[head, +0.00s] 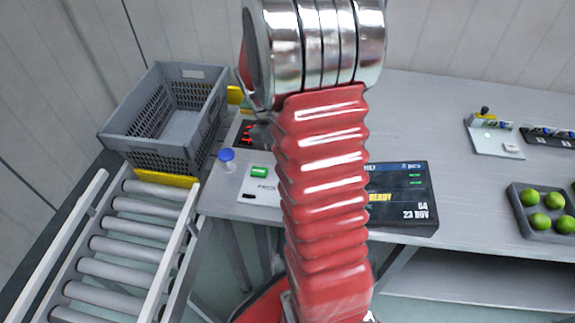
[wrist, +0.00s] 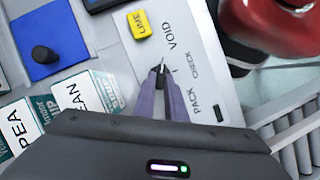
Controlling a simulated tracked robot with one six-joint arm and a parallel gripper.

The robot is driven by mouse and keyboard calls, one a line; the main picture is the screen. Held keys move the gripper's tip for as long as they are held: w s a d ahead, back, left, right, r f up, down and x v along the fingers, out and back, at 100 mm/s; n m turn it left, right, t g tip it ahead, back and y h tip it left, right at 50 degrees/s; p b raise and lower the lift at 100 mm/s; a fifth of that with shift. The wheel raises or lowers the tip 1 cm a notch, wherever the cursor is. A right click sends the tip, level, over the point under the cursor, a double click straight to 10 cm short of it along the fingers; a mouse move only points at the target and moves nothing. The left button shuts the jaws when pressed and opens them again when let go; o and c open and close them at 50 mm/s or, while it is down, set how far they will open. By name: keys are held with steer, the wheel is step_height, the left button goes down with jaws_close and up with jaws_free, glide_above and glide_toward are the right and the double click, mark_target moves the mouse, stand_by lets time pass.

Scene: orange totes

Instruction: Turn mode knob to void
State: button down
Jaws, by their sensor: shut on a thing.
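The mode knob (wrist: 160,71) is a small dark knob with a pale pointer line, on a light panel (wrist: 200,60) in the wrist view. The word VOID is printed just above and right of it, with PACK and CHECK lower right. The pointer line tilts up toward the VOID side; its exact setting is hard to tell. My gripper (wrist: 162,78) has its two purple fingers closed around the knob, which is mostly hidden between the tips. In the head view my red arm hides the gripper and the knob.
In the head view are a grey crate (head: 182,128), a roller conveyor (head: 125,246), a display (head: 402,190) and a lime tray (head: 519,209).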

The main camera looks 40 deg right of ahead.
steer(key=c, duration=1.8)
jaws_free()
steer(key=v, duration=1.3)
steer(key=shift+w+r, duration=0.2)
steer(key=shift+r, duration=0.1)
